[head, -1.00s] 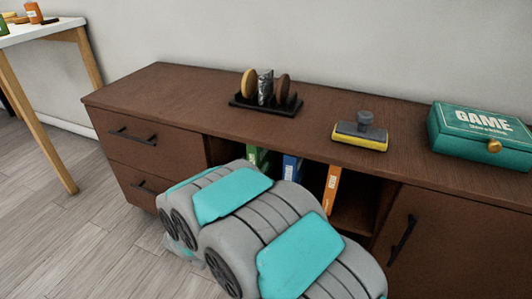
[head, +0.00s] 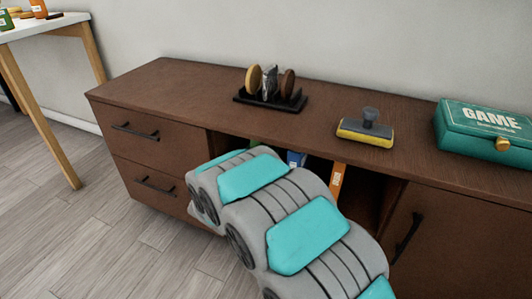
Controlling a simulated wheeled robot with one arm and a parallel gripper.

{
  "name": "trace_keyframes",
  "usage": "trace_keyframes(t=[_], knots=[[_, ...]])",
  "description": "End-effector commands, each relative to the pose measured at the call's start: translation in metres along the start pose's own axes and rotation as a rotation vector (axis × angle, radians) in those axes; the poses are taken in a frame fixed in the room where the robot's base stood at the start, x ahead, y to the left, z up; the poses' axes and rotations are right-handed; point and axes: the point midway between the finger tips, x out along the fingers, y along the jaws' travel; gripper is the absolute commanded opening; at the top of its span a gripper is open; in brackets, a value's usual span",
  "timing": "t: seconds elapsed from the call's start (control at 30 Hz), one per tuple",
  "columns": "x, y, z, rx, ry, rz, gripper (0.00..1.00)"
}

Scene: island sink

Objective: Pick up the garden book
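Several books stand upright in the open middle compartment of the brown cabinet. An orange book (head: 338,180) is at the right, a blue book (head: 297,158) is in the middle, and only a sliver of a green book (head: 255,143) shows at the left. I cannot read which one is the garden book. My grey and teal arm covers most of the compartment front and the lower parts of the books. My gripper is hidden beyond the arm, so its fingers do not show.
On the cabinet top (head: 200,95) are a black rack (head: 270,103) with round items, a yellow and grey scrubber (head: 366,128) and a teal game box (head: 487,130). Drawers (head: 140,131) are left and a door (head: 450,235) right of the compartment. A white table (head: 40,25) stands at the far left.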

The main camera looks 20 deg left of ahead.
Motion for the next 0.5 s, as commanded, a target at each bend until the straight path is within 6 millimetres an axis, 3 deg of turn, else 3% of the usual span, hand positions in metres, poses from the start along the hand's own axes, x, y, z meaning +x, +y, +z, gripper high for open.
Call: trace_keyframes(t=[0.07, 0.5], knots=[[-0.0002, 0.0000, -0.0001, 0.000, 0.000, 0.000, 0.72], [-0.0004, 0.0000, -0.0001, 0.000, 0.000, 0.000, 0.22]])
